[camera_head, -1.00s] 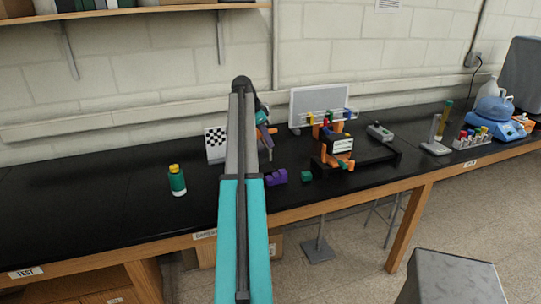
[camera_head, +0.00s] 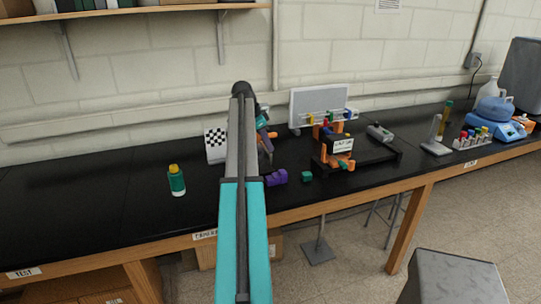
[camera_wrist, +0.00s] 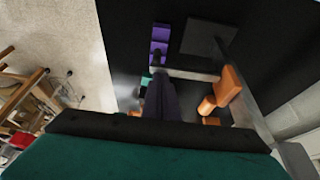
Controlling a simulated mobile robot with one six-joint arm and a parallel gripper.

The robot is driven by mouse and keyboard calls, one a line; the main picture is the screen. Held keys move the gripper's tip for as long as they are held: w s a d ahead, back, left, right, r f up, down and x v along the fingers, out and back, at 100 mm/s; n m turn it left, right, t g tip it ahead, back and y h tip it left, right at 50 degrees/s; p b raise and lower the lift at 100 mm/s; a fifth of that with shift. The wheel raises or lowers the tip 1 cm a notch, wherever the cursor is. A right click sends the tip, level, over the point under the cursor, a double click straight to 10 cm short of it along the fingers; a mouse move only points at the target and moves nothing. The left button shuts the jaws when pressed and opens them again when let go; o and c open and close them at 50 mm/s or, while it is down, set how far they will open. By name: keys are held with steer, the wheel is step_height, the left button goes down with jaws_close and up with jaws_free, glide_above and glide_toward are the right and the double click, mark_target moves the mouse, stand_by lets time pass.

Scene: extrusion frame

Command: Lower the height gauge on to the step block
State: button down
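A purple step block (camera_head: 276,178) sits on the black bench near its front edge, just right of my arm. It also shows in the wrist view (camera_wrist: 160,40). What looks like the height gauge, with orange parts (camera_head: 266,141), stands behind it, partly hidden by my arm. In the wrist view its orange part (camera_wrist: 230,84) is at the right, with a grey bar running left towards the block. My gripper's dark fingers (camera_wrist: 164,98) reach towards this area. Whether they grip anything, and whether the gauge touches the block, I cannot tell.
A green cube (camera_head: 307,176) lies right of the purple block. A black fixture with orange brackets (camera_head: 342,163) stands further right. A checkered board (camera_head: 215,144) is behind and a green bottle (camera_head: 176,181) is at left. The bench between bottle and front edge is clear.

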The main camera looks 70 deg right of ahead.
steer(key=shift+f+b, duration=1.4)
steer(key=shift+f, duration=2.05)
steer(key=shift+r, duration=0.1)
stand_by(0.5)
steer(key=shift+r+p, duration=1.75)
steer(key=shift+r, duration=2.2)
steer(key=shift+f, duration=0.1)
